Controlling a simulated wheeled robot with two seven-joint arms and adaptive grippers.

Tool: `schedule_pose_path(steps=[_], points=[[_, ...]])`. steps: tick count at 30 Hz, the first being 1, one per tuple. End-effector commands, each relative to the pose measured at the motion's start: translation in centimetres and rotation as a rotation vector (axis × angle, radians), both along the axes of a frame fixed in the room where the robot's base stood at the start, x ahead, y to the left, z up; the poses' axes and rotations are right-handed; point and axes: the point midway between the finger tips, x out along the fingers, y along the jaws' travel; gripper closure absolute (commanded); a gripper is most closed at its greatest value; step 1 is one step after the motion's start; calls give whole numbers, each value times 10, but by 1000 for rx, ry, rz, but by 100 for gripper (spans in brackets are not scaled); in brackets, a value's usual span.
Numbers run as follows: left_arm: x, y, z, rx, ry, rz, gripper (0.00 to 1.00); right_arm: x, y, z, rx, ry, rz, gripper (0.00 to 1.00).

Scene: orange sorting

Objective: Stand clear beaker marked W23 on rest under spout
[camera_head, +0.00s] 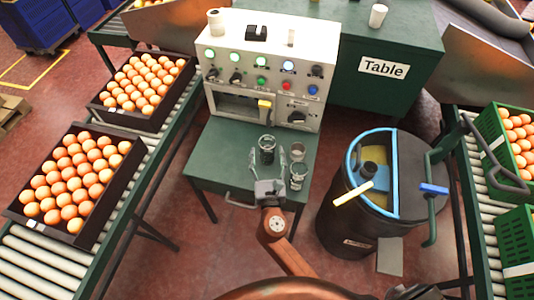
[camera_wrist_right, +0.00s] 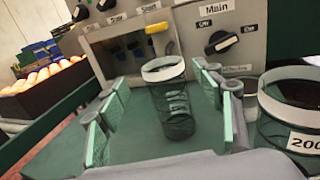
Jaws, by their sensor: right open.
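Several clear beakers with dark contents or tint stand on the green table: one at the left (camera_head: 266,157), one behind at the right (camera_head: 297,150), and one in front at the right (camera_head: 298,183). My right gripper (camera_head: 268,187) is open and empty, just in front of the left beaker. In the right wrist view a white-rimmed beaker (camera_wrist_right: 172,108) stands upright ahead, between the spread fingers. I cannot read W23 on any beaker. The machine (camera_head: 268,60) has a recess (camera_head: 238,108) with a yellow lever (camera_head: 264,104). The rest cannot be made out. My left gripper is not in view.
A second beaker (camera_wrist_right: 290,115), its label showing "200", stands close right of the right fingers. The dark bin (camera_head: 340,215) is right of the table. Trays of oranges (camera_head: 75,225) lie on the left conveyor; green crates (camera_head: 518,250) are at the right.

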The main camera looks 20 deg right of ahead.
Motion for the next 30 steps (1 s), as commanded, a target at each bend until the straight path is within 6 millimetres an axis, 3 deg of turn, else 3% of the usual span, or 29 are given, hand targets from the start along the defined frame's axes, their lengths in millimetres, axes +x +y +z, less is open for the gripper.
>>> schedule_pose_path(steps=[13, 22, 30], points=[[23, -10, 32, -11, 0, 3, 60, 50, -18, -1, -1, -1, -3, 39], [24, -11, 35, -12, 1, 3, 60, 53, -17, 0, -1, -1, 0, 40], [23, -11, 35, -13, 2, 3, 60, 53, -17, 0, -1, -1, 0, 58]])
